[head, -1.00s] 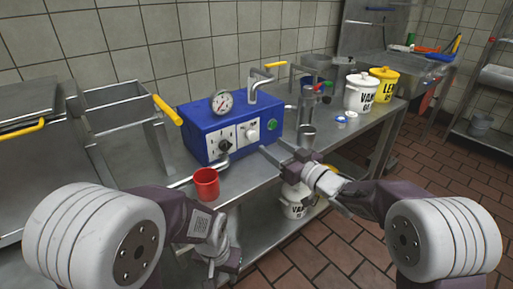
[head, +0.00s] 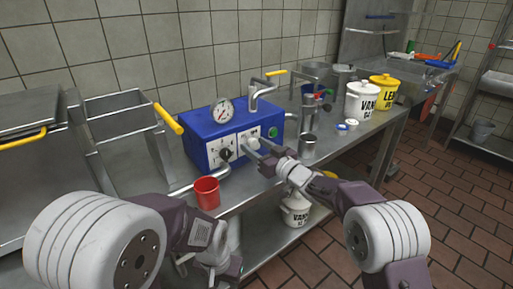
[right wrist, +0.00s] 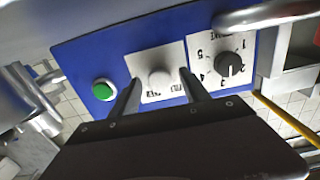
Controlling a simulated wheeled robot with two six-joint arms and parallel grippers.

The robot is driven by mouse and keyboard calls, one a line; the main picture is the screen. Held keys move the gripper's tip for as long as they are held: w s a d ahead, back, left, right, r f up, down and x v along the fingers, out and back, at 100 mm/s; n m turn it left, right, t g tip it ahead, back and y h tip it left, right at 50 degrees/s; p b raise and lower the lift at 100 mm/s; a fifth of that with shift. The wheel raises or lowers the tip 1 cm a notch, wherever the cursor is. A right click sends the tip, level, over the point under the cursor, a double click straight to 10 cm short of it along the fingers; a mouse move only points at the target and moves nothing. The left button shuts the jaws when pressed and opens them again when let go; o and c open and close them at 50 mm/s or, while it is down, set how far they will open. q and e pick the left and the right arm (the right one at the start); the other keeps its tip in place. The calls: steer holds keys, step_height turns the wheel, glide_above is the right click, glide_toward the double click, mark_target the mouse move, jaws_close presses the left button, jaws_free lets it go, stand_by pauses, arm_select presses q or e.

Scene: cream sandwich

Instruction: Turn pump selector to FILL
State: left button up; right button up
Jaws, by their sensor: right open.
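The blue pump box (head: 200,125) stands on the steel counter, with a gauge on top. On its front, a white plate bears a pale round knob (right wrist: 160,77), apparently the pump selector; its lettering is too small to read. My right gripper (head: 257,147) is open in front of this plate. In the right wrist view its two fingers (right wrist: 160,82) lie on either side of the knob; I cannot tell whether they touch it. A black numbered dial (right wrist: 230,64) and a green button (right wrist: 104,89) flank the plate. My left gripper (head: 213,268) hangs low, its jaws unclear.
A red cup (head: 207,193) stands on the counter at the box's front left, near a pipe. A metal cup (head: 308,146) stands to the right. White (head: 362,103) and yellow (head: 384,91) tubs are farther back. A steel basin (head: 118,105) with a yellow handle is left.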

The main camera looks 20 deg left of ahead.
jaws_close()
steer(key=shift+n, duration=0.3)
steer(key=n+b, duration=0.2)
steer(key=n, duration=0.3)
steer(key=shift+f+n, duration=0.15)
steer(key=shift+n, duration=0.15)
steer(key=n+b, duration=0.2)
steer(key=n, duration=0.2)
steer(key=shift+n+b, duration=0.7)
steer(key=shift+n, duration=1.3)
